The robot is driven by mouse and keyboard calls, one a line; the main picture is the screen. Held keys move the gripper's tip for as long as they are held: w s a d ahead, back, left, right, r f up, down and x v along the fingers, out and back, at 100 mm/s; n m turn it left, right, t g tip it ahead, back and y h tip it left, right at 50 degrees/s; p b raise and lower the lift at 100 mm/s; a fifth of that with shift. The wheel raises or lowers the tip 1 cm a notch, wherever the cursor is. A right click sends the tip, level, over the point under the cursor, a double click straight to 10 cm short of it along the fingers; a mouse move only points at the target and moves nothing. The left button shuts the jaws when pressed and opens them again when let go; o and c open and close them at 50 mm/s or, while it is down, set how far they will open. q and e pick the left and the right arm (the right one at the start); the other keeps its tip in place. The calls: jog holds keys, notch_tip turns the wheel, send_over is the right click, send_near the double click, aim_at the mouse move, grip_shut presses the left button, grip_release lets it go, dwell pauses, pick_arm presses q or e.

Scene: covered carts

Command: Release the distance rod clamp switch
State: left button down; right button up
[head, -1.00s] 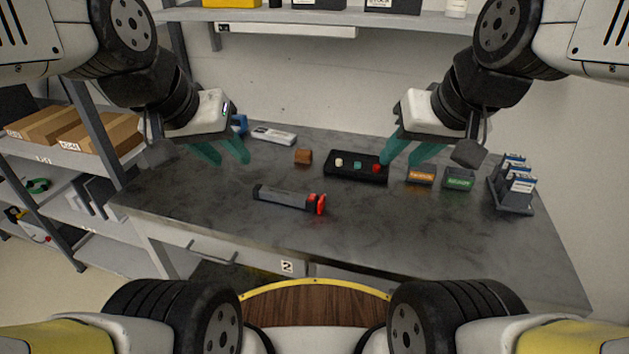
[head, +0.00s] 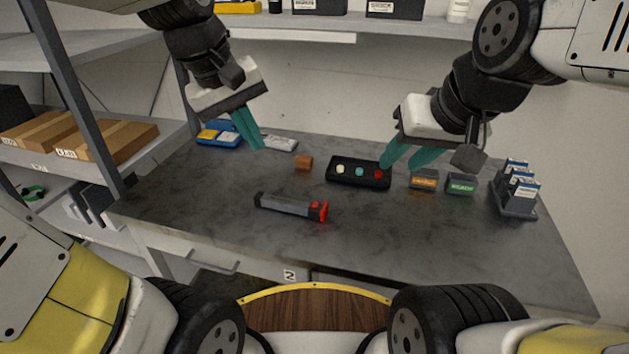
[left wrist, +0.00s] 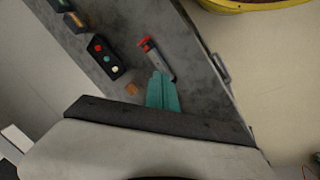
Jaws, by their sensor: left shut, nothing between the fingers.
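The distance rod clamp, a grey bar (head: 285,205) with a red end (head: 320,210), lies on the dark table near its front. In the left wrist view the grey bar (left wrist: 160,63) lies just beyond the fingers, with its red end (left wrist: 146,43) farther off. My left gripper (head: 258,147) is shut and empty, with its teal fingers together, above the back left of the table and apart from the clamp. My right gripper (head: 402,165) has its fingers spread and empty, above the table near the black button box. A separate switch on the red end is too small to make out.
A black box (head: 343,182) with white, teal and red buttons sits mid-table. A brown block (head: 303,162), orange-labelled box (head: 424,180), green-labelled box (head: 461,184) and card rack (head: 515,205) stand around it. A blue tray (head: 218,139) is at the back left. The front table is clear.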

pick_arm(q)
jog(key=w+d+f+n+g+y, duration=0.1)
jog(key=w+d+f+n+g, duration=0.2)
jog(key=w+d+n, duration=0.3)
jog(key=n+g+y, duration=0.2)
jog(key=n, duration=0.2)
send_over(314, 206)
jog(key=w, duration=0.2)
jog(key=f, duration=0.5)
jog(key=shift+d, duration=0.3)
jog(key=shift+f, duration=0.15)
jog(key=f, duration=0.4)
jog(key=s+f, duration=0.1)
jog(key=f, duration=0.8)
jog(key=shift+s+a+f, duration=0.25)
jog(key=shift+s+f, duration=0.05)
jog(key=shift+f, duration=0.05)
